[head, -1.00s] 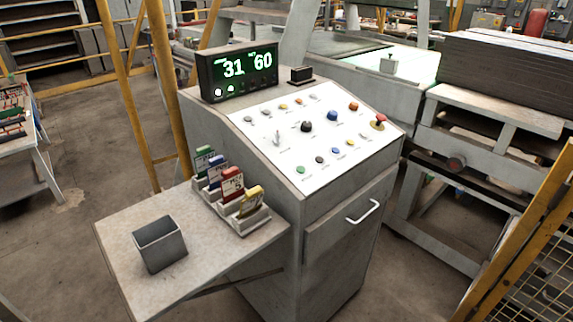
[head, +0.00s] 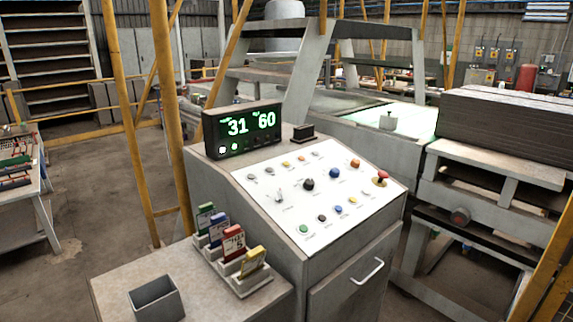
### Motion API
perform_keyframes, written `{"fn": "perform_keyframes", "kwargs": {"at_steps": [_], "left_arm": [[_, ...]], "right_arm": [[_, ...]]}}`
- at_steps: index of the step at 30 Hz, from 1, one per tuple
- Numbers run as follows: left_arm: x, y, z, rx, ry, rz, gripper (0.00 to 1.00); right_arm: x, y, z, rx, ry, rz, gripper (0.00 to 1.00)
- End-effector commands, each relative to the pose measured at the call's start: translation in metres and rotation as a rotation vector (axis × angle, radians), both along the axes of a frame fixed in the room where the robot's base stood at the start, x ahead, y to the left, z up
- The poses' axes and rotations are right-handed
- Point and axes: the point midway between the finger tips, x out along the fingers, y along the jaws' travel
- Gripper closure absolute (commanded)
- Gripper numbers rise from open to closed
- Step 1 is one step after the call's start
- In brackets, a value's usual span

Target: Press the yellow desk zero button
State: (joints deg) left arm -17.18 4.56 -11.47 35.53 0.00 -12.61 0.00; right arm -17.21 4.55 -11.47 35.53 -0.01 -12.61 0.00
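The sloped white control panel (head: 270,207) on top of the grey desk carries several buttons and knobs. A small yellow button (head: 352,200) sits in its front row, right of a blue button (head: 338,210). A second small yellow-orange button or lamp (head: 286,163) sits in the back row. The labels are too small to read, so I cannot tell which one is marked zero. Neither of my grippers is in view, and nothing touches the panel.
A display (head: 242,129) reading 31 and 60 stands behind the panel. A red mushroom button (head: 381,178) is at the panel's right. A card rack (head: 253,285) and grey bin (head: 157,299) stand on the side shelf (head: 110,290). Yellow posts rise at left.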

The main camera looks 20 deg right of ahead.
Motion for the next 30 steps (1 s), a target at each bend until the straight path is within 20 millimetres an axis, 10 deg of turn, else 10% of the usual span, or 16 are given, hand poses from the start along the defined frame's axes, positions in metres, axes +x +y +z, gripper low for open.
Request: {"fn": "perform_keyframes", "kwargs": {"at_steps": [11, 30], "left_arm": [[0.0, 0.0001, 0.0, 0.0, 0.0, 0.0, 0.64], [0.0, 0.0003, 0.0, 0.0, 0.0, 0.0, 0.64]], "right_arm": [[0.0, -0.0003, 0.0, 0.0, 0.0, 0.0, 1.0], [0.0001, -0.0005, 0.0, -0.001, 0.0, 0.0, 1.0]]}}
